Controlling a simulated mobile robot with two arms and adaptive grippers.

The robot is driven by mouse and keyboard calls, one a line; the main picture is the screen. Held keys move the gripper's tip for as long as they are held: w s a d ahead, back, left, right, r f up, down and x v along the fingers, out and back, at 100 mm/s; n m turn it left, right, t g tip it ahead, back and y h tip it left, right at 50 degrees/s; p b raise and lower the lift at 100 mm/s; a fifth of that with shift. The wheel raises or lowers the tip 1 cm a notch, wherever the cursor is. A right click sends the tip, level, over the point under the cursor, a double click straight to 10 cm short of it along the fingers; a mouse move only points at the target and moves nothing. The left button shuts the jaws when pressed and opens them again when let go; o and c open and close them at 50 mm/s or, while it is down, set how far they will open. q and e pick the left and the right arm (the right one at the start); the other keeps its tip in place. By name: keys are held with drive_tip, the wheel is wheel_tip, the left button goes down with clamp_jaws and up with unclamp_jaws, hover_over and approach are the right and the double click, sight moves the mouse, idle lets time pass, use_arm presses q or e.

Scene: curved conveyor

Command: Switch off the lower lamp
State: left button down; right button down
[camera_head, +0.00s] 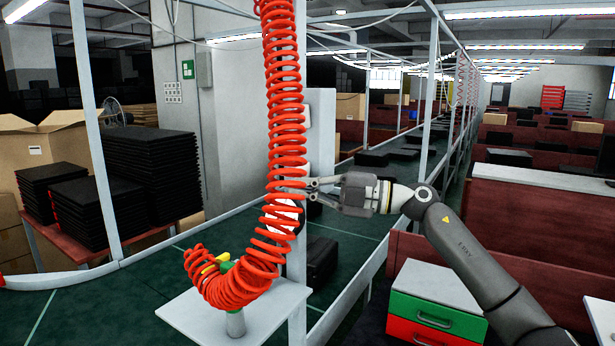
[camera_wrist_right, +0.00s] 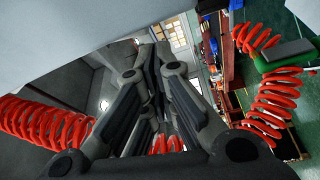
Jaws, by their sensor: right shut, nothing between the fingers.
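My right gripper (camera_head: 312,188) comes in from the right at mid-height in the head view. Its fingers are shut and empty, pointing left at the red coiled hose (camera_head: 282,100) and the grey post behind it. I cannot tell whether the fingertips touch anything. A white rounded part with a dark edge (camera_head: 284,218) shows partly behind the coils, just below and left of the fingertips. I cannot tell whether it is the lower lamp, and no switch is clearly visible. In the right wrist view the dark fingers lie together, with red coils on both sides. My left gripper is not in view.
The hose hangs in front of a pale upright panel (camera_head: 321,135) and ends at a small white shelf (camera_head: 190,312). A green conveyor (camera_head: 100,310) runs behind. Black trays (camera_head: 150,170) stand stacked at left. A drawer cabinet (camera_head: 437,285) stands below my right arm.

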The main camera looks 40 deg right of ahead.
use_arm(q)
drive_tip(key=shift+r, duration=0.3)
use_arm(e)
drive_tip(key=shift+w+d+f, duration=0.15)
drive_tip(key=shift+w+d, duration=0.05)
drive_tip(key=shift+d, duration=0.45)
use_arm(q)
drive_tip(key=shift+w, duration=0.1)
use_arm(e)
drive_tip(key=shift+a, duration=0.1)
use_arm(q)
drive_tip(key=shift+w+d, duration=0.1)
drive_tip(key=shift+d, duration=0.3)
use_arm(e)
drive_tip(key=shift+w+d+f+n+g, duration=0.1)
drive_tip(key=shift+d+n+g, duration=0.2)
drive_tip(key=shift+d+n, duration=0.25)
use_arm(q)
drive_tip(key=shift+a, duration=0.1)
use_arm(e)
drive_tip(key=shift+a, duration=0.15)
